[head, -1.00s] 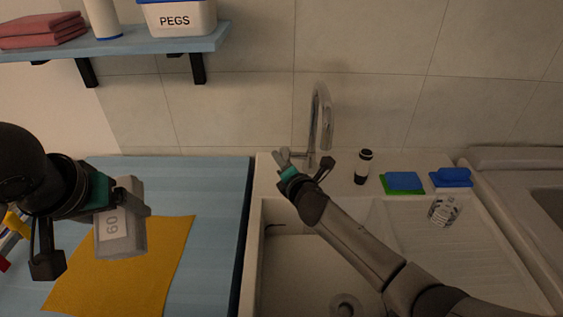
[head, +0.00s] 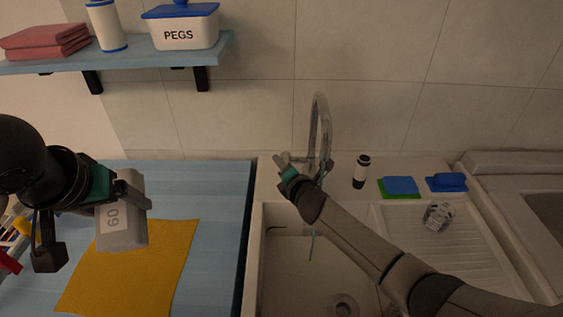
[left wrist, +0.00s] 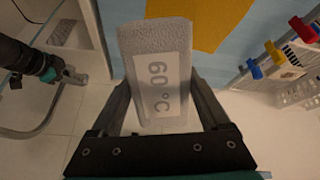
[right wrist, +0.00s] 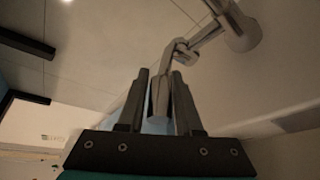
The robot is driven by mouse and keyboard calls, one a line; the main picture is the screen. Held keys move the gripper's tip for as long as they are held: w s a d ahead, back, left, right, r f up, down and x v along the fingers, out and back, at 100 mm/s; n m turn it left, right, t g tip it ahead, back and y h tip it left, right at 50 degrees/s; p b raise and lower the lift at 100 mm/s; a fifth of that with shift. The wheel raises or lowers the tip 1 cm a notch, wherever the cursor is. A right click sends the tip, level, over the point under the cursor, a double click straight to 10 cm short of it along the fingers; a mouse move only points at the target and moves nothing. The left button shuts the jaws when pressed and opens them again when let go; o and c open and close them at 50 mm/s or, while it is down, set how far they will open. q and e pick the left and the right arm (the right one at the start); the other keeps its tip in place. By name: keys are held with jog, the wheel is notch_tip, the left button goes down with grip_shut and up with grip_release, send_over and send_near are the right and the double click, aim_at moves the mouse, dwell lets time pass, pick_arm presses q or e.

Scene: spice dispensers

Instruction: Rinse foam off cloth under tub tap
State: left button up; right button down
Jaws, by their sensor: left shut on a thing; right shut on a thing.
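A grey cloth (head: 122,215), block-shaped with a white "60 °C" label, is in my left gripper (head: 125,190), above the blue counter. The left wrist view shows the cloth (left wrist: 157,45) between the fingers; I cannot make out foam on it. The tub tap (head: 321,125) is a tall curved spout at the back of the white tub (head: 290,270). My right gripper (head: 285,165) is shut on the tap's lever (right wrist: 160,95). A thin stream of water (head: 311,244) falls from the spout into the tub. My right forearm hides part of the tub.
A yellow cloth (head: 135,270) lies flat on the blue counter (head: 215,200). A dark-capped bottle (head: 361,172), sponge (head: 398,186), blue brush (head: 446,182) and clear glass (head: 438,216) stand right of the tap. A shelf (head: 120,55) is above left.

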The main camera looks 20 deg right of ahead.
jog(key=c, duration=0.6)
grip_release()
jog(key=shift+s, duration=0.1)
pick_arm(q)
jog(key=shift+r, duration=0.2)
pick_arm(e)
jog(key=shift+s+r, duration=0.2)
jog(key=shift+s, duration=0.35)
pick_arm(q)
notch_tip(320, 180, up, 2)
jog(key=shift+r+p, duration=0.1)
jog(key=shift+p, duration=1.15)
pick_arm(e)
jog(key=v, duration=1)
jog(key=shift+s+d, duration=0.1)
jog(key=shift+s, duration=0.2)
